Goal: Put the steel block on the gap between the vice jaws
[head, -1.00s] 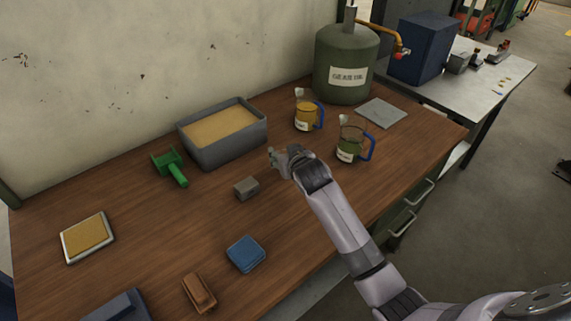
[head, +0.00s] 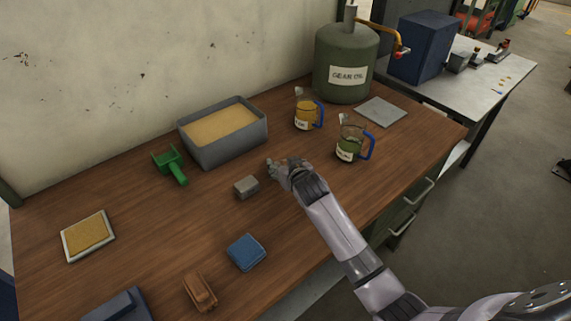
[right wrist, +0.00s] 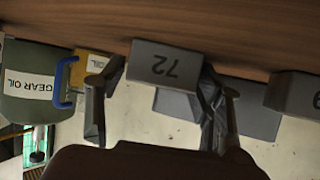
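My right gripper (head: 274,169) is low over the middle of the bench. In the right wrist view, which is upside down, its fingers (right wrist: 163,78) flank a grey steel block (right wrist: 165,65) marked 72 and appear closed on its sides. In the head view that block is largely hidden by the hand. A second grey block (head: 246,187) rests on the bench just left of the gripper, and its numbered face shows at the right of the wrist view (right wrist: 297,94). I cannot make out the vice jaws. My left gripper is out of view.
A grey sand bin (head: 240,151) and green scoop (head: 170,165) are behind. Two jugs (head: 307,117) (head: 349,144) and a gear oil drum (head: 345,55) stand right. A blue cloth (head: 246,252), brown brush (head: 200,291) and dark blue object (head: 120,306) lie in front.

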